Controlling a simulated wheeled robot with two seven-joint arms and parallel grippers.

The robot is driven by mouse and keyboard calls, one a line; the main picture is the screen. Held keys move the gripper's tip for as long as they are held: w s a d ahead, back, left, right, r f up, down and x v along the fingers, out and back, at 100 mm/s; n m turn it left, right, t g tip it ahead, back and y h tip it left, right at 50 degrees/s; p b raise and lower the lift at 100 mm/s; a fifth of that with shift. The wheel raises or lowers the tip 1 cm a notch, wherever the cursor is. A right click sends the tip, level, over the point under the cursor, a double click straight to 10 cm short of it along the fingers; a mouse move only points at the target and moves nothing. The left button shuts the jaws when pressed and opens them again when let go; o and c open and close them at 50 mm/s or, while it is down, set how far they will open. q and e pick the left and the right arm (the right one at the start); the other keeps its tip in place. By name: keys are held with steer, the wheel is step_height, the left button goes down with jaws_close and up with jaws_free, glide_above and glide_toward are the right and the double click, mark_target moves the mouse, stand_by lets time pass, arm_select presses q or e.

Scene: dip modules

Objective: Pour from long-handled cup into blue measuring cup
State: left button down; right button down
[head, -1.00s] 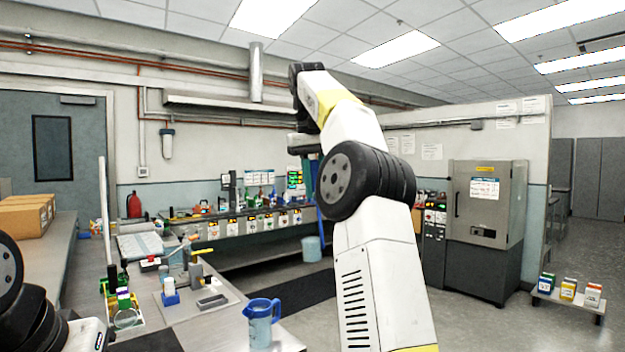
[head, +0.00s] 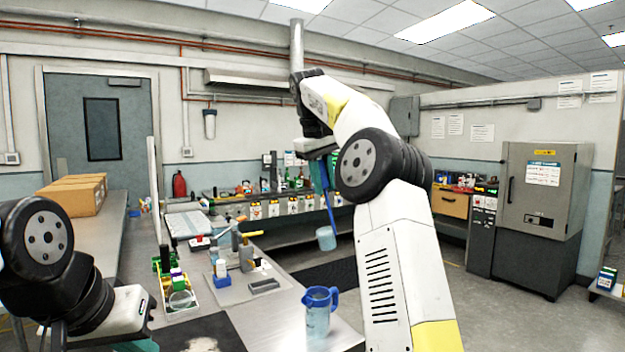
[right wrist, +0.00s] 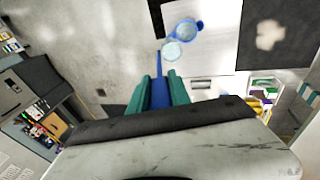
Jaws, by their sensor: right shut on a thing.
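The long-handled cup has a thin blue handle and a small pale blue bowl (head: 326,238). My right gripper (head: 321,172) is shut on the upper end of its handle, and the cup hangs nearly upright. The right wrist view shows the handle (right wrist: 159,92) between green fingers. The blue measuring cup (head: 319,310), with its handle on the right, stands upright on the counter's near right corner. In the head view the bowl appears above it and apart; in the right wrist view the two look close together. Of my left gripper, only a teal piece (head: 140,346) shows at the bottom edge.
A back bench holds several bottles. Open floor lies beyond the counter's right edge.

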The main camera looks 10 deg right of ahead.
steer(key=a+f+h, duration=0.1)
steer(key=s+a+f+h, duration=0.1)
steer(key=f, duration=0.1)
steer(key=shift+a+t, duration=0.1)
steer(key=shift+t, duration=0.2)
stand_by(0.3)
